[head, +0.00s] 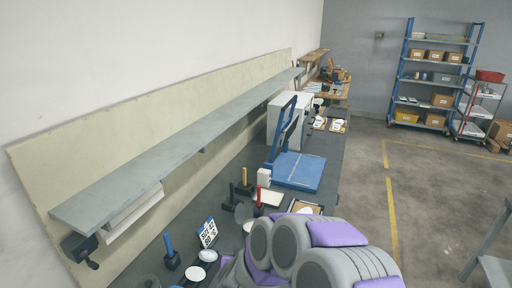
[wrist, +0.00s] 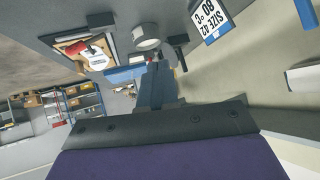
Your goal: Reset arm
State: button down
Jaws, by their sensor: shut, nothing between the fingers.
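My arm, grey with purple covers, fills the bottom middle of the head view and folds over the near part of the bench; my gripper cannot be made out there. In the wrist view my gripper (wrist: 157,88) points away from the camera. Its blue-grey fingers are together with nothing between them. The sign also shows in the head view (head: 207,232), standing on the bench left of my arm.
The dark bench (head: 332,150) runs along the left wall under a long grey shelf (head: 175,145). A blue flat-topped stand (head: 298,172) and handled tools, one red (head: 259,196), are on it. A blue rack (head: 435,75) and a trolley (head: 478,110) stand far right. Open floor lies right.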

jog(key=s+d+r+n+g+y+b, duration=0.1)
jog(key=s+d+r+n+g+y, duration=0.2)
jog(key=s+r, duration=0.6)
jog(key=s+d+r+g+h, duration=0.1)
jog(key=s+d+g, duration=0.2)
jog(key=s+d, duration=0.3)
jog(key=s+d+r+m+g+h+b, duration=0.1)
jog(key=s+d+g, duration=0.2)
jog(key=s, duration=1.1)
jog(key=s+d+r+g+h, duration=0.1)
jog(key=s+d+g, duration=0.2)
jog(key=s+d, duration=0.6)
jog(key=shift+s+m+h, duration=0.4)
jog(key=shift+s, duration=0.35)
jog(key=shift+a+r, duration=0.1)
jog(key=shift+a, duration=0.05)
